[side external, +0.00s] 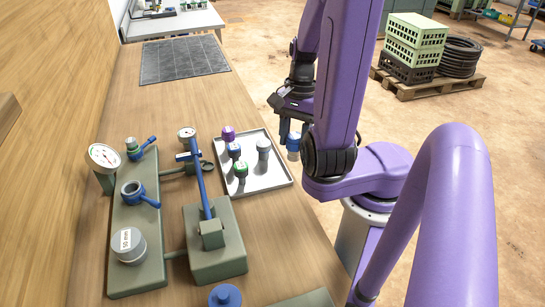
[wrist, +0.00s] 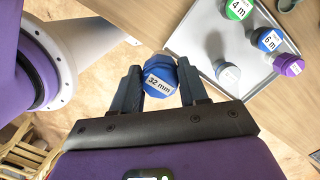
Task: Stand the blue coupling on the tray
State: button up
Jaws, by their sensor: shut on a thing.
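A blue coupling (wrist: 160,76) with a white "32 mm" label is between the two fingers of my gripper (wrist: 162,88), which is shut on it. In the side view the held coupling (side external: 293,143) hangs below my gripper (side external: 291,128), up in the air to the right of the tray (side external: 274,181). The grey tray also shows in the wrist view (wrist: 205,48), beyond the fingers and apart from the coupling. The coupling's lower part is hard to make out.
On the tray stand a purple-topped piece (side external: 228,132), another blue-topped piece (side external: 234,150), a green-topped piece (side external: 241,170) and a grey piece (side external: 264,146). The tray's front right part is bare. The manifold (side external: 140,220) with gauge and levers stands left of it.

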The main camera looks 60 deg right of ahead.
jog(key=w+f, duration=0.4)
jog(key=w+d+f, duration=0.1)
jog(key=w+f, duration=0.1)
jog(key=shift+w+f, duration=0.1)
jog(key=shift+f, duration=1.75)
jog(key=shift+f, duration=0.1)
jog(key=o, duration=1.2)
jog(key=shift+c, duration=0.2)
